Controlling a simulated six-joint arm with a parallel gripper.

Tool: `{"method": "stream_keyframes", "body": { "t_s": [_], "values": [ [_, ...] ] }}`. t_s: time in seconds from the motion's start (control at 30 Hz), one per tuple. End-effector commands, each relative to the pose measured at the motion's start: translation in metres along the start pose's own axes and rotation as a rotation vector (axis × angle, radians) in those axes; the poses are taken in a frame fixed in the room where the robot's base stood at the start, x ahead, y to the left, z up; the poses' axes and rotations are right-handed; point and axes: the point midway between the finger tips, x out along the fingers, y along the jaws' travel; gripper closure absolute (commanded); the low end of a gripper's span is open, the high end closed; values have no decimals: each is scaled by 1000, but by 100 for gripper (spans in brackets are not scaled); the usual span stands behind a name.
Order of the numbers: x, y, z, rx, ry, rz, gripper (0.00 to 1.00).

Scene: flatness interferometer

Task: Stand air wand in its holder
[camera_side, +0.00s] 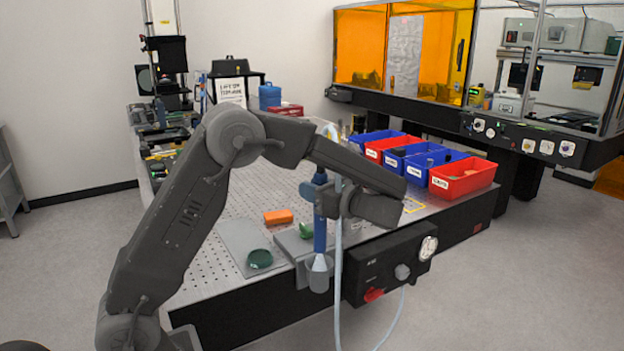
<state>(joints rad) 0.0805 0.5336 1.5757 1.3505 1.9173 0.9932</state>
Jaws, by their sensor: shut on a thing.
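The air wand (320,232) is a blue, upright rod with a pale hose (338,260) hanging beside it. My gripper (330,203) is shut on the wand's upper part, at the front edge of the perforated table. A grey, cup-like holder (320,275) is at that edge, directly below the wand. The wand's lower end meets the holder's top in this view. I cannot tell whether it is inside the holder or just in front of or above it. My gripper hides part of the wand.
A black control box (385,268) with a gauge and red knob hangs just right of the holder. An orange block (278,217), a green dish (260,259) and another green piece (306,231) lie left of the wand. Red and blue bins (462,185) stand at the right.

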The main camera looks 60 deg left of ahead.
Motion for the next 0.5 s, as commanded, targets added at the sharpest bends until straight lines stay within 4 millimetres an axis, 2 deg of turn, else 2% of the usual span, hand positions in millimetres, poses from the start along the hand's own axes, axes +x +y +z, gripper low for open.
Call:
{"method": "stream_keyframes", "body": {
  "t_s": [0.5],
  "values": [
    [1, 0, -50, 2, -1, -1, 93]
  ]
}}
